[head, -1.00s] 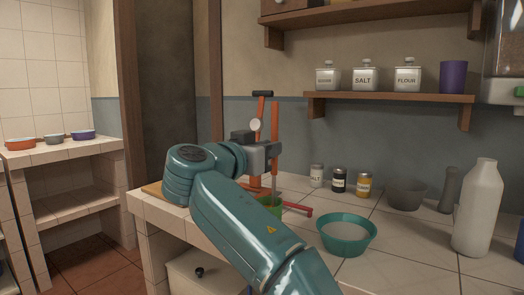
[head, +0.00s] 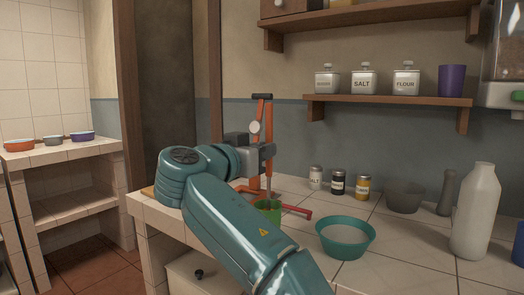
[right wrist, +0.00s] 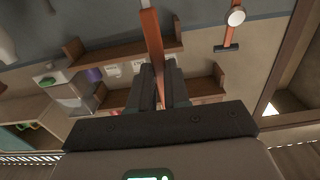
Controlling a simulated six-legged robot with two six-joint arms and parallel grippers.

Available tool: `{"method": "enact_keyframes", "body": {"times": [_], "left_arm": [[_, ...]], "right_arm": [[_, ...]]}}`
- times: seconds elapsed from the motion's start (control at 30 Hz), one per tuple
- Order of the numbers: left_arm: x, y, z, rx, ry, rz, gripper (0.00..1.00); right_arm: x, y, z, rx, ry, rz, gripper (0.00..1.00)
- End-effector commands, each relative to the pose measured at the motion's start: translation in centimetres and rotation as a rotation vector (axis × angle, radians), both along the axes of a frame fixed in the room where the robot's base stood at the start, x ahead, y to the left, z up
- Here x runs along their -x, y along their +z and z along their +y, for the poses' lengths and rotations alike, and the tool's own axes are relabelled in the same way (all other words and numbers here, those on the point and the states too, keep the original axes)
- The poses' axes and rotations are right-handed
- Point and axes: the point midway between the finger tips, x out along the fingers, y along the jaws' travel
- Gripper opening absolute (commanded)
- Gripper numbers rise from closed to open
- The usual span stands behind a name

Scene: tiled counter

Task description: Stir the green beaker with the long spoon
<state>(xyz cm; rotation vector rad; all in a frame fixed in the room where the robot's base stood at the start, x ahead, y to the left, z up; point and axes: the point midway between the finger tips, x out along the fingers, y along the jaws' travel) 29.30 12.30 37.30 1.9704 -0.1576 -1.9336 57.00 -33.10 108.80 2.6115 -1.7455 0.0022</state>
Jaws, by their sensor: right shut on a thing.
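The green beaker (head: 267,207) stands on the tiled counter, its lower part hidden by my right arm. My right gripper (head: 268,152) is above the beaker, shut on the upright orange handle of the long spoon (head: 268,128). The spoon's thin lower part runs down to the beaker's mouth; its tip is hidden. In the right wrist view, the orange spoon handle (right wrist: 151,42) passes between the dark fingers (right wrist: 160,85). My left gripper is not in view.
An orange stand with a black top (head: 262,97) and white dial rises behind the spoon. A red rod (head: 296,210) lies right of the beaker. A teal bowl (head: 345,250), small jars (head: 338,182), a grey mortar (head: 405,197) and a white bottle (head: 476,215) stand further right.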

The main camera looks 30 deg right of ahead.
Motion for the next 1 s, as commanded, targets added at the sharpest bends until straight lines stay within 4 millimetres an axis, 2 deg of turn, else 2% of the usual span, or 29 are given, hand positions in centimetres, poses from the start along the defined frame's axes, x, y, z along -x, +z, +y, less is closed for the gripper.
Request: {"method": "enact_keyframes", "body": {"times": [1.0], "left_arm": [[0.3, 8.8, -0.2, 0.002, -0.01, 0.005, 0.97]], "right_arm": [[0.0, 9.2, 0.0, 0.0, 0.0, -0.001, 0.0]]}}
